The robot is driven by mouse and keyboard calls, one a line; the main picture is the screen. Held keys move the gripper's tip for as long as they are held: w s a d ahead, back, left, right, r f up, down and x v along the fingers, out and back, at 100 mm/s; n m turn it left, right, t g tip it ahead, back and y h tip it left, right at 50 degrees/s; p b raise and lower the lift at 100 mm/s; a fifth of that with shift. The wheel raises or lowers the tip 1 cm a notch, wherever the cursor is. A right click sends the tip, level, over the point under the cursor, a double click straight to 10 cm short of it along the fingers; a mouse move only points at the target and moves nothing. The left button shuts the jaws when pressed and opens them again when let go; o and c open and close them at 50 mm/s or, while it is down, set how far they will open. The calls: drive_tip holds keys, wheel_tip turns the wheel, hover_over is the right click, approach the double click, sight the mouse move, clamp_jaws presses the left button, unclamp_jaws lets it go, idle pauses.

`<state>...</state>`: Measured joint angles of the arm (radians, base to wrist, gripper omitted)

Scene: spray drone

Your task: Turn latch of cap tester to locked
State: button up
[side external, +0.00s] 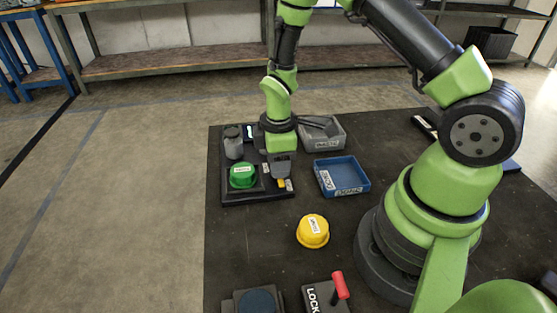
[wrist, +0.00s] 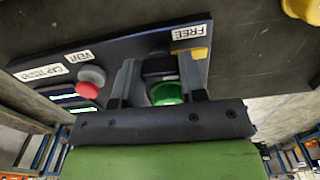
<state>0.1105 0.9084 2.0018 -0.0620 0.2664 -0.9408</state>
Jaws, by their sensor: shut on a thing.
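The cap tester (wrist: 130,55) is a dark panel below my gripper in the wrist view. It also shows in the side external view (side external: 232,197), at the left of the black mat. A green cap (side external: 242,177) sits on it. My gripper (side external: 281,174) points down at the tester's right part, beside the green cap. In the wrist view its grey fingers are closed around a dark block (wrist: 160,66), which appears to be the latch. A yellow mark (wrist: 188,52) and the FREE label (wrist: 190,32) lie by the right finger. The latch's exact angle is partly hidden.
A red button (wrist: 92,76) lies by the VENT label. A grey cylinder (side external: 233,144) stands on the tester. A blue tray (side external: 342,187), a grey bin (side external: 322,142), a yellow cap (side external: 313,231) and a red-handled lever box (side external: 327,298) stand nearby. Bare mat lies between them.

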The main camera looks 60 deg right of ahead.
drive_tip(key=shift+m, duration=0.3)
drive_tip(key=m, duration=0.3)
drive_tip(key=shift+m, duration=0.4)
drive_tip(key=m, duration=1.3)
drive_tip(key=shift+s, duration=0.1)
drive_tip(key=shift+m, duration=0.3)
drive_tip(key=o, duration=0.9)
